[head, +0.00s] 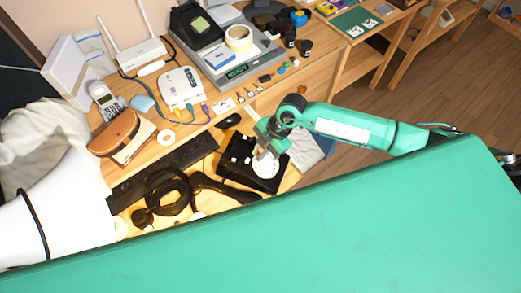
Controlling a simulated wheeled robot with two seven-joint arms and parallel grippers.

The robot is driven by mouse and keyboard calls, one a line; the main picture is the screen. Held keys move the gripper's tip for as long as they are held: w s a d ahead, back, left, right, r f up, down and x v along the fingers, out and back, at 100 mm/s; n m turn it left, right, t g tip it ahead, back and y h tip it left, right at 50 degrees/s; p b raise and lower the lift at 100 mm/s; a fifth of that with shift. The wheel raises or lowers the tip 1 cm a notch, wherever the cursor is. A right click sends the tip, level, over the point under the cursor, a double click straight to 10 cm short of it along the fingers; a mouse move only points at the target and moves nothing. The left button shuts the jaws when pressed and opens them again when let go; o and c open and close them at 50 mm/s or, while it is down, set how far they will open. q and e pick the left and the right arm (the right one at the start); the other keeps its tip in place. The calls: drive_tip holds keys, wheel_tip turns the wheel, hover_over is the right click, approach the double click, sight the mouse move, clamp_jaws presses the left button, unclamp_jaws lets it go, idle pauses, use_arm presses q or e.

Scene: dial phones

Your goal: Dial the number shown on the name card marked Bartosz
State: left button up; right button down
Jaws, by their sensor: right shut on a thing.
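A black dial phone (236,163) sits on the wooden desk at the middle of the head view, with a pale round dial (264,169) at its right side. My right gripper (263,152) comes in from the right and reaches down onto the dial. Its fingers look closed at the upper edge of the dial; the exact contact is too small to see. A small white card (222,104) lies farther back on the desk; its writing cannot be read, so I cannot tell if it is the Bartosz card. My left gripper is not in view.
A black headset (165,193) and keyboard (160,170) lie left of the phone, with a dark mouse (230,121) behind it. A white network box (181,88), a cordless phone (105,100) and a grey scale (235,65) crowd the back. Little desk is clear.

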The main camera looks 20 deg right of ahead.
drive_tip(key=shift+w+a+f, duration=0.15)
drive_tip(key=shift+f, duration=0.25)
idle(0.5)
drive_tip(key=shift+w+d, duration=0.4)
drive_tip(key=shift+d, duration=0.1)
drive_tip(key=shift+w+d+f, duration=0.1)
drive_tip(key=shift+w+d, duration=0.15)
drive_tip(key=shift+d, duration=0.4)
